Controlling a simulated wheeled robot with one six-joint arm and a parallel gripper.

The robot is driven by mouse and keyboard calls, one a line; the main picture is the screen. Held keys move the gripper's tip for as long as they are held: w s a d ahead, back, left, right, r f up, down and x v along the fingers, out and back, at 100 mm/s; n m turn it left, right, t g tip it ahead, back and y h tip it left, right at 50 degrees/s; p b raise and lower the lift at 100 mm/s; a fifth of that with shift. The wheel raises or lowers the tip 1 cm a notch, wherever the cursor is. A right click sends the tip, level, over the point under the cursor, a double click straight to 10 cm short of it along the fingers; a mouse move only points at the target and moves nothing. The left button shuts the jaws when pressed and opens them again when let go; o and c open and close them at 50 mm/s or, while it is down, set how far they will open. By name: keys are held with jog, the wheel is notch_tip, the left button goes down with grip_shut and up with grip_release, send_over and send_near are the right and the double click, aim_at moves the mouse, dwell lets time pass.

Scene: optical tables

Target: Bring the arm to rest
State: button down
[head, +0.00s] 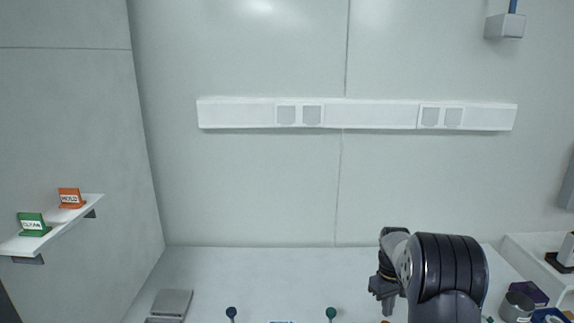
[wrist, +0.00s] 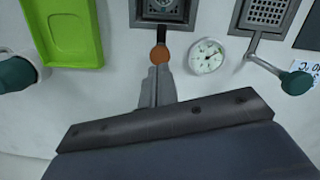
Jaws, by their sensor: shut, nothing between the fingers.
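My gripper (head: 383,290) is at the lower right of the head view, pointing down over the white table (head: 240,265). In the wrist view my gripper (wrist: 158,70) has its two grey fingers together with nothing between them. The fingertips appear just below a round orange knob (wrist: 160,54) on a dark square fixture (wrist: 182,10). I cannot tell whether they touch it. My arm hides part of the table in the head view.
In the wrist view, a green tray (wrist: 88,48), a round dial gauge (wrist: 207,56), a perforated grey plate (wrist: 268,12) and a teal knob (wrist: 296,82) surround the fingers. In the head view, a dark cup (head: 516,307) stands right of my arm, and a shelf (head: 70,228) is at left.

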notch_tip(320, 180, up, 9)
jog(key=p, duration=0.4)
jog(key=shift+m+p, duration=0.3)
jog(key=shift+m, duration=0.1)
jog(key=shift+r, duration=0.1)
